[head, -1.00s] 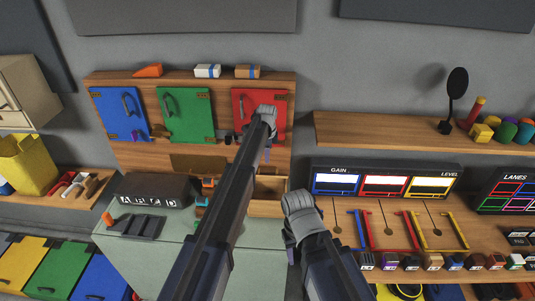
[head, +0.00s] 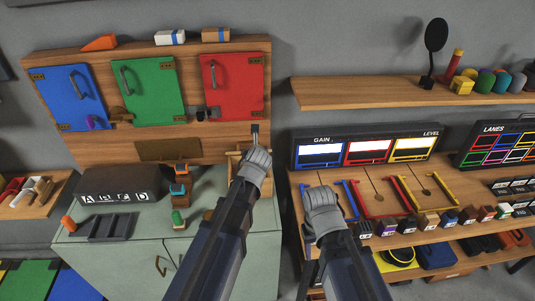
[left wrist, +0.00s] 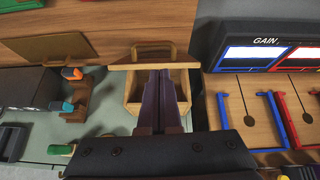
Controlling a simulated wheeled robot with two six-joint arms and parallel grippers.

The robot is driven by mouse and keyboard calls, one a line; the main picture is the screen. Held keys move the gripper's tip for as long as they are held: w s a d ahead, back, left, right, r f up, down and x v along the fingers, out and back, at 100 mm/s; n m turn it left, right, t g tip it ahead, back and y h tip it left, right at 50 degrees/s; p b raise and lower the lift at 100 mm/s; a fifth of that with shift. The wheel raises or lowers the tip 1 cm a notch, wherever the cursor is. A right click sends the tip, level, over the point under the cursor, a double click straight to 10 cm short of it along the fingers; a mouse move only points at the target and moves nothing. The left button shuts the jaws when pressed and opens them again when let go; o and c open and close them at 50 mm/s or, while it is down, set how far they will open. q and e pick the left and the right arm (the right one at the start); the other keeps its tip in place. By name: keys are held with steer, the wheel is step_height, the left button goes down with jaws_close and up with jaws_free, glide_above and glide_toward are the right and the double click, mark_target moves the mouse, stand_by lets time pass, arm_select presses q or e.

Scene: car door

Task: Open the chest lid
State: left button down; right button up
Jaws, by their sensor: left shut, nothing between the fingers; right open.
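A light wooden box (left wrist: 132,92), apparently the chest, shows in the left wrist view with a flat wooden bar (left wrist: 135,67) across its far side and a raised wooden loop behind it. I cannot tell which part is the lid. My left gripper (left wrist: 161,74) is shut and empty, its dark fingers over the box with tips close to the bar; contact is unclear. In the head view the left gripper (head: 255,134) mostly hides the box. My right gripper (head: 322,204) is open, right of the box by the shelf's front edge; its fingers are hard to see.
Blue, green and red door panels (head: 233,87) stand behind. A dark lettered case (head: 112,184) and a black rack (head: 106,227) lie left on the green cabinet. Orange-and-blue pieces (head: 181,180) stand left of the left arm. The GAIN panel (head: 362,150) and colored frames stand right.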

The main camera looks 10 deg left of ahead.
arm_select(q)
steer(key=shift+m, duration=0.3)
steer(key=b+x, duration=0.1)
steer(key=x, duration=0.2)
steer(key=b+x, duration=0.2)
steer(key=x, duration=0.1)
steer(key=b+x, duration=0.1)
steer(key=x, duration=0.2)
steer(key=shift+d+b, duration=0.3)
steer(key=shift+b, duration=0.1)
steer(key=shift+w+a+f, duration=0.15)
steer(key=shift+w, duration=0.25)
